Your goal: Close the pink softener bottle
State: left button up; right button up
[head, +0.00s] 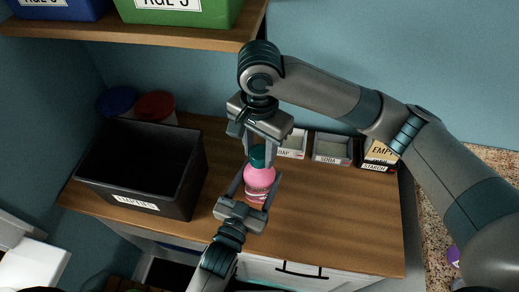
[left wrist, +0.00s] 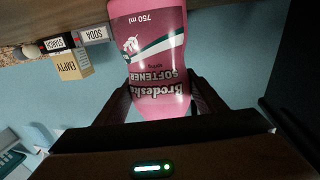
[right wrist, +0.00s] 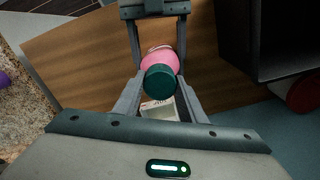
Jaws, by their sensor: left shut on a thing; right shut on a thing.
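The pink softener bottle (head: 259,177) stands over the wooden counter in the middle of the head view. A dark green cap (head: 257,157) is at its top; I cannot tell how tightly it sits. My left gripper (head: 256,190) is shut on the bottle's body from the front. In the left wrist view the bottle (left wrist: 150,60) shows its "Softener" label between the fingers. My right gripper (head: 259,158) comes from above and is shut on the cap. The right wrist view shows the cap (right wrist: 159,82) between its fingertips, with the pink bottle (right wrist: 160,57) directly beyond it.
A black bin (head: 140,178) stands on the counter at left, with blue (head: 117,101) and red (head: 155,106) lidded containers behind it. Small labelled boxes (head: 332,148) line the back right. A shelf (head: 150,36) with blue and green bins hangs above. The counter's right front is clear.

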jog(key=m, duration=0.7)
jog(key=shift+m, duration=0.3)
jog(key=o, duration=1)
jog(key=shift+r, duration=2.25)
jog(key=shift+c, duration=0.4)
